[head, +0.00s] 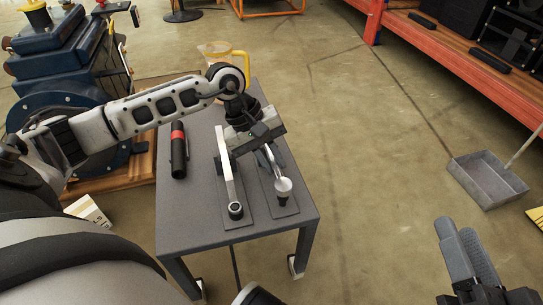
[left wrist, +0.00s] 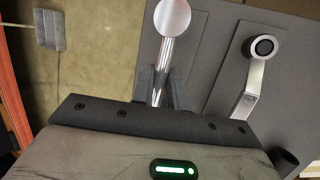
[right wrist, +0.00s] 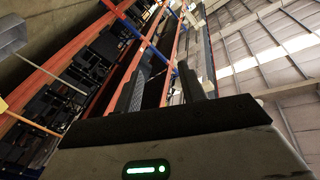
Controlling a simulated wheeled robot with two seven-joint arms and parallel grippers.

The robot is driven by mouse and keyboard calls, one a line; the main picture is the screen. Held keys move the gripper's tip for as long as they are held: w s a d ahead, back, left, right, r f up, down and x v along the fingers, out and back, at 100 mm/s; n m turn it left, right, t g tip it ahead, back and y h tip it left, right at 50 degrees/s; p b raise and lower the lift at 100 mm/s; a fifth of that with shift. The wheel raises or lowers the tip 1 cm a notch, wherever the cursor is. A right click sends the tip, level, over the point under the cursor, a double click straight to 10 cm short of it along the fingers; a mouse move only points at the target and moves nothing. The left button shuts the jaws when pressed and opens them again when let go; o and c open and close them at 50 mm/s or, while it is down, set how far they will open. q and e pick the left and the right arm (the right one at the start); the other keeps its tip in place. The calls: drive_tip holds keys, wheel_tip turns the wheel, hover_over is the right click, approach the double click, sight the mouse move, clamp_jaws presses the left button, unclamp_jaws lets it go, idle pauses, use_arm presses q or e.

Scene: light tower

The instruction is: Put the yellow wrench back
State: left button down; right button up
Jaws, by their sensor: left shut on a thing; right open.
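No yellow wrench shows in these views. My left gripper (head: 264,146) is over the grey table (head: 190,215), shut on the handle of a silver tool (head: 283,186) with a round flat end. In the left wrist view the tool (left wrist: 172,18) runs between the two fingers (left wrist: 163,90). It is over a dark mat (head: 285,206); I cannot tell whether it touches it. A silver wrench (head: 228,177) with a ring end lies on a second dark mat (head: 237,221) just left. My right gripper (head: 464,246) is open and empty, off the table to the right.
A black and red flashlight (head: 179,152) stands or lies on the table's left side. A clear jug with a yellow handle (head: 240,58) is at the back. A blue machine (head: 70,65) is left of the table. A grey dustpan (head: 487,178) and red shelving (head: 450,55) are right. The floor between is free.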

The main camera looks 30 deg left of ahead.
use_arm(q)
drive_tip(key=c, duration=1.3)
unclamp_jaws()
drive_tip(key=shift+f, duration=0.55)
use_arm(e)
drive_tip(key=shift+n+g+h, duration=0.3)
drive_tip(key=shift+n+g, duration=0.2)
drive_tip(key=shift+g, duration=0.2)
drive_tip(key=f, duration=0.5)
drive_tip(key=shift+s+a+f, duration=0.1)
drive_tip(key=shift+a+f, duration=0.1)
drive_tip(key=shift+a, duration=0.2)
use_arm(q)
drive_tip(key=p+v, duration=0.4)
drive_tip(key=v, duration=0.5)
drive_tip(key=shift+d, duration=0.2)
use_arm(e)
wheel_tip(320, 180, up, 4)
drive_tip(key=shift+s+a+f, duration=0.1)
use_arm(q)
drive_tip(key=shift+w, duration=0.1)
use_arm(e)
drive_tip(key=shift+r, duration=0.25)
